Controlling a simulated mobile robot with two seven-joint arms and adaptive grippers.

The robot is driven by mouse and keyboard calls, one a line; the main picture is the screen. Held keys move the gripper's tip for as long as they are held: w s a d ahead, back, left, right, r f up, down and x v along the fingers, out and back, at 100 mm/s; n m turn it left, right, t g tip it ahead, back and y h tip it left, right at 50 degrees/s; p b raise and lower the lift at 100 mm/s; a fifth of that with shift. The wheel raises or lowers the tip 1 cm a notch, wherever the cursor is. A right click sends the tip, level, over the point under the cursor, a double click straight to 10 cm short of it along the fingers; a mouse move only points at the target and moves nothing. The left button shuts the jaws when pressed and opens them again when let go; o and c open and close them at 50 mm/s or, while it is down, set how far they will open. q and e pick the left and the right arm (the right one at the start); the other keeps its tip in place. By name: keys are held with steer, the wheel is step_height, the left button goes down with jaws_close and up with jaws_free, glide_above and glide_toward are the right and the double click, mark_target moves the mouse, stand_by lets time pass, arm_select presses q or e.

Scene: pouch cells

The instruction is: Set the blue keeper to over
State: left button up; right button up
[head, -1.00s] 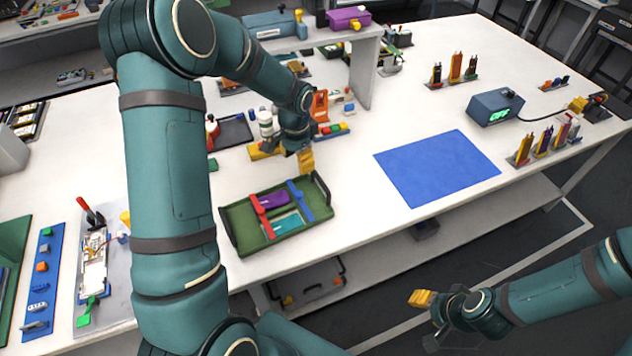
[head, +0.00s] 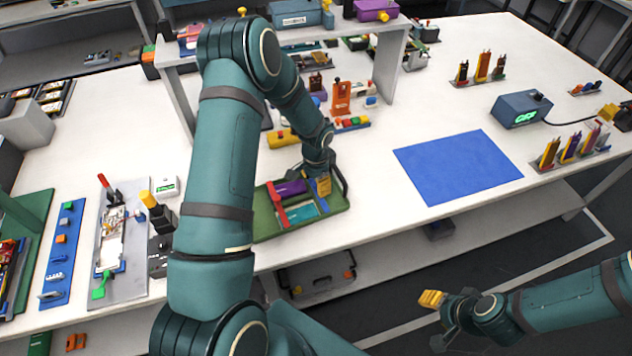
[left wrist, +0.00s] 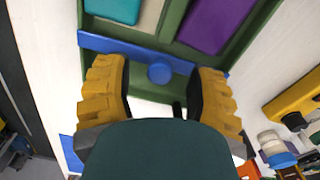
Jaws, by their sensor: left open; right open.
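The blue keeper (left wrist: 118,47) is a flat bar with a round blue knob, lying across one end of the green tray (left wrist: 176,17) in the left wrist view. In the head view my left gripper (head: 320,187) is low over the right part of the tray (head: 337,208) and mostly hides the keeper. In the left wrist view the left gripper (left wrist: 160,73) is open, one finger on each side of the knob; contact cannot be told. A purple pouch (head: 289,188) and a teal pouch (head: 303,209) lie in the tray. My right gripper (head: 432,300) is open and empty beyond the table's front edge.
A red keeper (head: 277,208) lies across the tray's left part. A blue mat (head: 458,167) lies to the right with bare table around it. A grey shelf (head: 392,65) stands behind. A yellow block (head: 283,139) and a colored strip (head: 351,124) lie behind the tray.

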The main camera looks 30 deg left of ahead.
mark_target(306, 195)
arm_select(q)
jaws_close()
steer(key=shift+s+a, duration=0.5)
steer(key=shift+s, duration=0.25)
steer(key=shift+s+a, duration=0.5)
steer(key=shift+s, duration=0.25)
jaws_free()
steer(key=shift+w, duration=0.1)
step_height(306, 195, up, 12)
steer(key=shift+f, duration=0.1)
